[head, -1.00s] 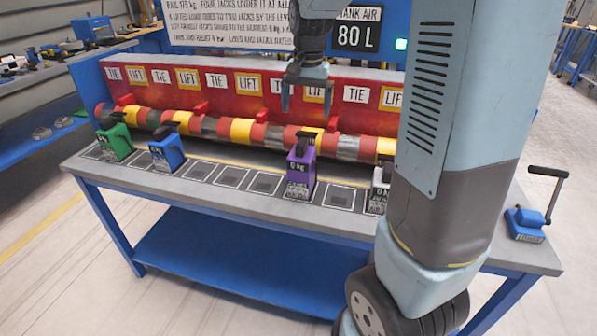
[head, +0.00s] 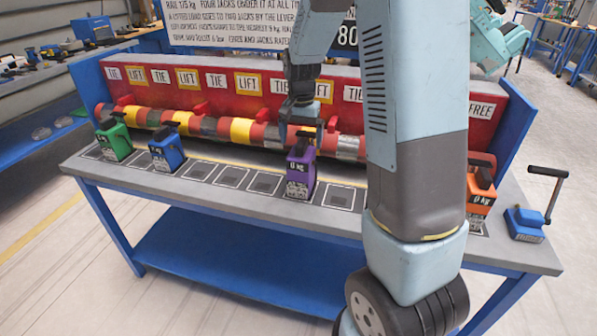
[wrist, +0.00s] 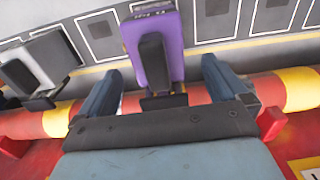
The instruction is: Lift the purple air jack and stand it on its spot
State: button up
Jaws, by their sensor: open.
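The purple air jack (head: 300,174) stands upright on the grey bench top, right of several empty dark square spots (head: 231,176). I cannot tell which spot is its own. My gripper (head: 303,126) is open, just above and behind the jack's top, with its fingers pointing down. In the wrist view, the purple jack (wrist: 157,47) lies between the two spread fingers of my gripper (wrist: 162,72), its black lever toward the palm. I see a gap on each side and no grip on it.
Green (head: 115,139) and blue (head: 167,152) jacks stand at left, an orange jack (head: 481,194) at right. A grey-white jack (wrist: 42,62) is beside the purple one, hidden by my arm in the head view. A striped rail (head: 240,130) runs close behind. A blue crank device (head: 527,222) sits far right.

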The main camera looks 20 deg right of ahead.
aim_at(301, 153)
jog(key=shift+s+f, duration=0.15)
jog(key=shift+f, duration=1.2)
jog(key=shift+s+f, duration=0.1)
jog(key=shift+f, duration=1.2)
jog(key=shift+a, duration=0.1)
grip_shut()
